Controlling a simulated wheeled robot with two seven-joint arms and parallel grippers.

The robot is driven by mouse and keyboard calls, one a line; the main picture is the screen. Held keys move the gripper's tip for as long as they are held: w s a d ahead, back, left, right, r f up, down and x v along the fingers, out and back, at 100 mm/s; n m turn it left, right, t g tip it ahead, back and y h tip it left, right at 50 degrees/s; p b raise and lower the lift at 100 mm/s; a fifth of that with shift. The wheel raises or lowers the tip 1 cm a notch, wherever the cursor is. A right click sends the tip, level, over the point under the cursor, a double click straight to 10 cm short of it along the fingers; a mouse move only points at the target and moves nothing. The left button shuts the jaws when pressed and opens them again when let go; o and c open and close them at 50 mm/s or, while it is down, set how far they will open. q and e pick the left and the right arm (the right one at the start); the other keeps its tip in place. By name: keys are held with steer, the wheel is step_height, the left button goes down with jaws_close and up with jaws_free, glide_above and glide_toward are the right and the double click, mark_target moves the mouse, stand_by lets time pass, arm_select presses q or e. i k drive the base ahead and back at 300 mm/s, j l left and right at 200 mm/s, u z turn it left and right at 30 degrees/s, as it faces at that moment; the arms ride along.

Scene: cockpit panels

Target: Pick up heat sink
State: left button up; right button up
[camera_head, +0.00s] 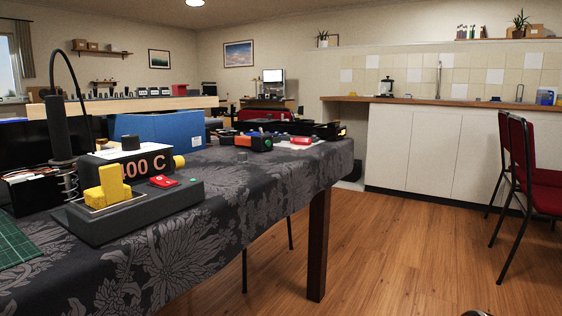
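I cannot clearly make out a heat sink in this view. The soldering station (140,205) stands at the near left, with a "400 C" display, a yellow block on top and a red switch. Neither of my grippers is in view.
A blue box (172,131) and several tools, including an orange and black one (252,142), crowd the table's back. A green mat (14,243) lies at the left edge. Red chairs (535,175) stand at right. The wooden floor (400,255) between is open.

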mark_target(241, 157)
steer(key=j, duration=0.3)
steer(key=i+j, duration=0.1)
steer(key=j, duration=0.25)
steer(key=u, duration=1.95)
steer(key=z, duration=1.95)
steer(key=i+l, duration=0.3)
steer(key=i+l+u, duration=0.15)
steer(key=i+l, duration=0.15)
steer(key=l, duration=0.15)
steer(key=i+l, duration=0.25)
steer(key=l, duration=0.5)
steer(key=k+z, duration=0.05)
